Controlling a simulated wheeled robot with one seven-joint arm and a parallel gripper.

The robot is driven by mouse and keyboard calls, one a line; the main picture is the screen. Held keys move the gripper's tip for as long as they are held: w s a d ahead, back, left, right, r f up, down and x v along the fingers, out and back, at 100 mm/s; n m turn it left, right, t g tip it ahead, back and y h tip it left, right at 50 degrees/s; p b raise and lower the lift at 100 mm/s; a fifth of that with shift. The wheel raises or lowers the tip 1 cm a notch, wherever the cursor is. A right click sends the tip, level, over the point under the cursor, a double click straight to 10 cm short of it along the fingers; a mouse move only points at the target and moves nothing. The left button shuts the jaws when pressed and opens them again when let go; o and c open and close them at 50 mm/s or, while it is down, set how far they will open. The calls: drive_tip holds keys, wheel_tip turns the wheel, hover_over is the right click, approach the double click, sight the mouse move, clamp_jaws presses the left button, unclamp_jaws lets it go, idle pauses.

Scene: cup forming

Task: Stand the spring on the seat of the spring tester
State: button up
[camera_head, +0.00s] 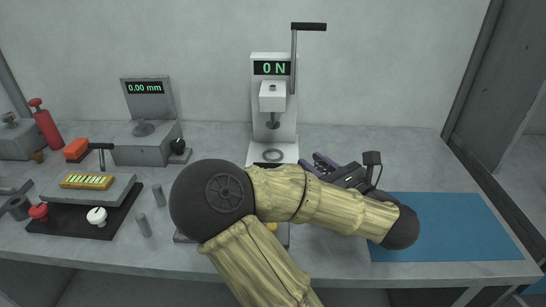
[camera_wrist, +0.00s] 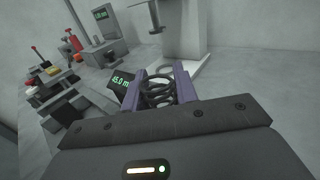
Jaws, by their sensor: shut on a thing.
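The spring tester (camera_head: 285,100) stands at the back middle, its display reading 0 N and its lever raised. Its ring-shaped seat (camera_head: 273,155) lies on the white base under the plunger (camera_head: 272,121). My gripper (camera_head: 318,161) is just right of that base, its purple fingers pointing left. In the wrist view my gripper (camera_wrist: 158,88) is shut on a dark coil spring (camera_wrist: 158,98), with the tester's pale base (camera_wrist: 190,77) just beyond. The spring cannot be made out in the head view. Whether it touches the base cannot be told.
A gauge stand (camera_head: 145,145) reading 0.00 mm stands left of the tester. A tray with a yellow block (camera_head: 86,181) and small pegs (camera_head: 144,225) lie further forward. A blue mat (camera_head: 455,225) at right is clear. My arm hides the bench's front middle.

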drive_tip(key=shift+r, duration=0.1)
drive_tip(key=shift+w+a+r+p, duration=0.1)
drive_tip(key=shift+p, duration=0.4)
drive_tip(key=shift+w+a+r+p, duration=0.15)
drive_tip(key=shift+w+a+p, duration=0.3)
drive_tip(key=shift+p, duration=0.65)
drive_tip(key=p+x, duration=0.2)
drive_tip(key=p, duration=0.3)
drive_tip(key=shift+w+d, duration=0.15)
drive_tip(key=shift+w, duration=0.1)
drive_tip(key=w+a+p, duration=0.1)
drive_tip(key=p, duration=0.4)
drive_tip(key=p+x, duration=0.2)
drive_tip(key=p, duration=0.1)
drive_tip(key=shift+w+a+p, duration=0.3)
drive_tip(key=p+x, duration=0.2)
drive_tip(key=p, duration=0.3)
drive_tip(key=shift+w+a+p, duration=0.2)
drive_tip(key=shift+w+p, duration=0.1)
drive_tip(key=shift+p, duration=0.1)
drive_tip(key=shift+f+x, duration=0.2)
drive_tip(key=shift+x, duration=0.75)
drive_tip(key=shift+f+x, duration=0.15)
drive_tip(key=shift+x, duration=0.8)
